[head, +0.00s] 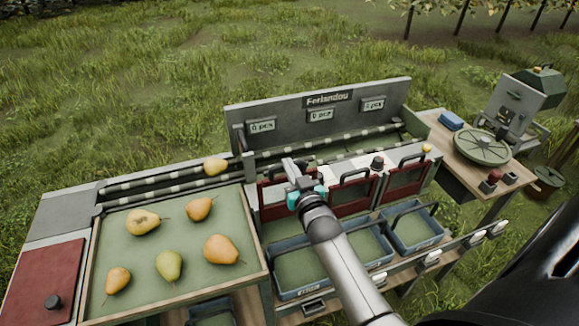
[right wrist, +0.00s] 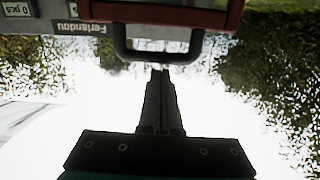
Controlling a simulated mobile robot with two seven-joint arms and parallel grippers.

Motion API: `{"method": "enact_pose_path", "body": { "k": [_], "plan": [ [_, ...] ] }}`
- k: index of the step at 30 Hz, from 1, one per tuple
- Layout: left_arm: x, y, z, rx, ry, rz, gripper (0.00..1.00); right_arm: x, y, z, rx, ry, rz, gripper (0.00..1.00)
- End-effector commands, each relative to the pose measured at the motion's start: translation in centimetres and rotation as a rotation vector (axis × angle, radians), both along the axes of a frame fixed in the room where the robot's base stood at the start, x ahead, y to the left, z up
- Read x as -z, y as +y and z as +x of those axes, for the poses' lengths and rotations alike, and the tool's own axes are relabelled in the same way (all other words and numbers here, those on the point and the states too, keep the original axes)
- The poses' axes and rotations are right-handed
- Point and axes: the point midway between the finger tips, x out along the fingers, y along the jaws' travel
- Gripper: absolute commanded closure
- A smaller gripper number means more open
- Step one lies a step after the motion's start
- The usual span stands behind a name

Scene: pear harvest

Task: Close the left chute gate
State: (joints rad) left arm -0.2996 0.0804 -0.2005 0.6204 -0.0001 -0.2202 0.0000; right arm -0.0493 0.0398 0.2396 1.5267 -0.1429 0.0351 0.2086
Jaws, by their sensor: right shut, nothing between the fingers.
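The left chute gate (head: 267,205) is a dark red panel with a black bar handle, at the left end of a row of gates in the head view. My right gripper (head: 290,165) is at its upper right part and hides some of it. Its fingers are shut and empty. In the right wrist view, the shut fingertips (right wrist: 160,72) are right by the bar of a black handle (right wrist: 122,45) on a red panel (right wrist: 185,15); I cannot tell whether they touch. How far the gate stands open is unclear. My left gripper is not in view.
Two more red gates, the middle one (head: 350,197) and the right one (head: 408,180), stand beside it. Blue crates (head: 310,290) sit below. A tray (head: 190,270) with several pears is at left; another pear (head: 216,166) lies on the rails. A round scale (head: 482,147) is at right.

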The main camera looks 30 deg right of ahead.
Motion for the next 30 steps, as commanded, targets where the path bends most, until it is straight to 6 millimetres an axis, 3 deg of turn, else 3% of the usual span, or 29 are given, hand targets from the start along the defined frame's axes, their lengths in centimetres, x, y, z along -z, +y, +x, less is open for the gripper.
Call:
{"method": "enact_pose_path", "body": {
  "k": [18,24,30],
  "plan": [
    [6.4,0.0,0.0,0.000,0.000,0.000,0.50,9.1,0.0,0.0,0.001,0.003,0.003,1.00],
    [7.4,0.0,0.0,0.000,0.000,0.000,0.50,10.5,0.0,0.0,0.000,0.005,0.001,1.00],
    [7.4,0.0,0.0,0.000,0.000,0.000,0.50,10.6,0.0,-0.1,0.000,0.007,0.002,1.00]
  ]
}}
